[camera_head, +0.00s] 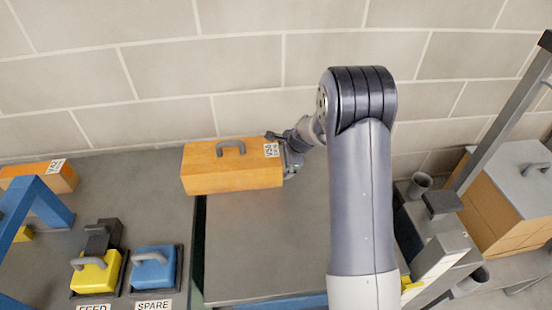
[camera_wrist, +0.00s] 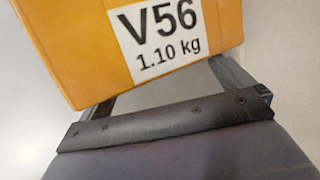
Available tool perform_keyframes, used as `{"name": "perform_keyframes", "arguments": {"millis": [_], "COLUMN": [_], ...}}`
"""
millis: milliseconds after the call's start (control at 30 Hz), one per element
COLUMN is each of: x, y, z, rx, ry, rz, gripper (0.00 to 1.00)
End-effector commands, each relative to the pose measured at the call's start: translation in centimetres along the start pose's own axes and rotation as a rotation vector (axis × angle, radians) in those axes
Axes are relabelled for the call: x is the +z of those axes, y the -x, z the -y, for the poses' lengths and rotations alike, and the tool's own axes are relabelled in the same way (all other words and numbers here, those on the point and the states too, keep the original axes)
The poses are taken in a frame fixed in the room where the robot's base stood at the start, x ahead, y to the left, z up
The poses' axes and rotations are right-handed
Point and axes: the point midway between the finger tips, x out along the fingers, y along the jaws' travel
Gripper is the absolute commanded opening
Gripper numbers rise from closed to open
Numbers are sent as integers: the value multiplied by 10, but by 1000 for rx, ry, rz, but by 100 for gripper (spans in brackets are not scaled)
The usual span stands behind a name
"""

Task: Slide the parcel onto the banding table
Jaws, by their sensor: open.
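The orange parcel (camera_head: 232,170) has a grey handle on top and a white label. In the wrist view the parcel (camera_wrist: 85,50) shows "V56 1.10 kg", and my open gripper's fingers (camera_wrist: 168,90) are close to that face; contact is unclear.
The left bench (camera_head: 140,195) carries another orange parcel (camera_head: 50,178), a yellow block (camera_head: 95,272) by "FEED" and a blue block (camera_head: 153,270) by "SPARE". A block wall stands behind. A cardboard-coloured box (camera_head: 505,205) is at right. The grey table's visible middle is clear.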

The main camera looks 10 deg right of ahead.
Motion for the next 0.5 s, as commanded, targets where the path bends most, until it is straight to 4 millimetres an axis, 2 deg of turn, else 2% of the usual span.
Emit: {"name": "perform_keyframes", "arguments": {"millis": [500], "x": [27], "y": [-5], "z": [0], "rx": [2], "ry": [1], "rz": [2], "gripper": [100]}}
